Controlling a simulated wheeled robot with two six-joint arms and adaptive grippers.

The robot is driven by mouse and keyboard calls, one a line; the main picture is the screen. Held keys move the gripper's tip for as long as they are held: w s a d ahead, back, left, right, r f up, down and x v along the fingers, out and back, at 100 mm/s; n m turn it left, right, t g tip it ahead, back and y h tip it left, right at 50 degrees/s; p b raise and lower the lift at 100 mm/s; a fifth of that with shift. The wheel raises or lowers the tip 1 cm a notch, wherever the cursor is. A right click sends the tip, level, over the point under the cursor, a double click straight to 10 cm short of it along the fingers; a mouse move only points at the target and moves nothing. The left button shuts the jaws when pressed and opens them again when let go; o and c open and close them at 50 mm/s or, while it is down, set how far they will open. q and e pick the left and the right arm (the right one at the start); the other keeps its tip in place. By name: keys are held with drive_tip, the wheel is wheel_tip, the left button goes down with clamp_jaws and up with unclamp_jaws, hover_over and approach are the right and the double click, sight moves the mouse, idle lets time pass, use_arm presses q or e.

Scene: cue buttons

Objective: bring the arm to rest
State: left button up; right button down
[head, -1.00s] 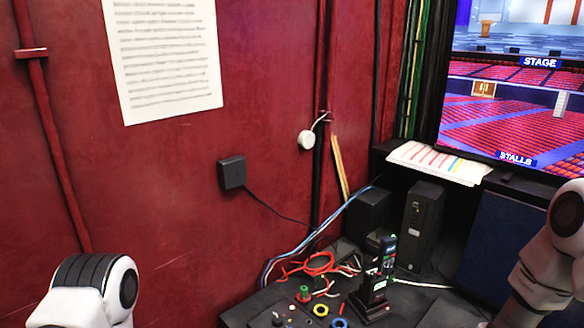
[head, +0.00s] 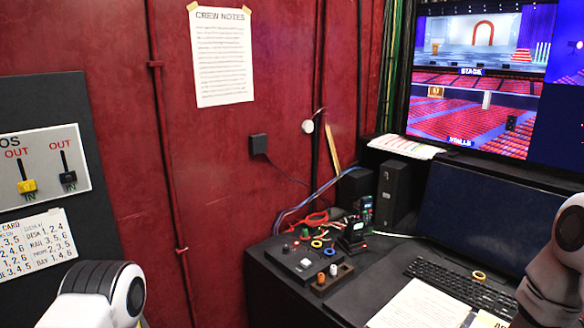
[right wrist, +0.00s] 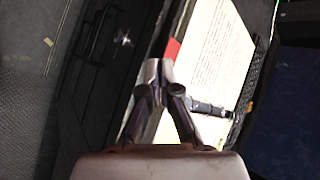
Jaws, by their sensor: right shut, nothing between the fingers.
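In the right wrist view my right gripper (right wrist: 160,72) is shut and empty. Its fingertips are together, in front of the desk's front edge and a white printed sheet (right wrist: 215,70). I cannot tell how far above the desk it is. In the head view part of my right arm (head: 560,260) shows at the right edge, with its gripper out of the picture. A white link of my left arm (head: 97,295) shows at the lower left. The left gripper is not in view.
The black desk (head: 285,295) carries a button box (head: 305,262), a small peg block (head: 332,278), a keyboard (head: 462,287) and printed sheets (head: 420,308). A screen (head: 470,90) stands behind. A panel with two switches (head: 42,168) is on the left.

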drive_tip(key=s+a+f+n+g+b, duration=0.25)
drive_tip(key=s+f+n, duration=0.25)
drive_tip(key=f, duration=0.4)
use_arm(q)
wheel_tip(320, 180, down, 7)
drive_tip(key=w+b, duration=0.1)
drive_tip(key=b, duration=0.2)
drive_tip(key=shift+w+b, duration=0.15)
drive_tip(key=shift+b, duration=0.2)
use_arm(e)
drive_tip(key=s+f+n+g, duration=0.2)
drive_tip(key=s+f+n, duration=0.1)
drive_tip(key=s+n, duration=0.2)
drive_tip(key=s+f+n+g+h, duration=0.1)
drive_tip(key=s+f+n, duration=0.3)
drive_tip(key=s, duration=0.6)
drive_tip(key=s+a+f+n+g, duration=0.1)
drive_tip(key=s+f+n+g, duration=0.2)
drive_tip(key=s+n, duration=0.3)
drive_tip(key=shift+s+f+h, duration=0.4)
drive_tip(key=shift+s+f, duration=0.3)
drive_tip(key=shift+f, duration=0.05)
use_arm(q)
drive_tip(key=shift+r, duration=0.15)
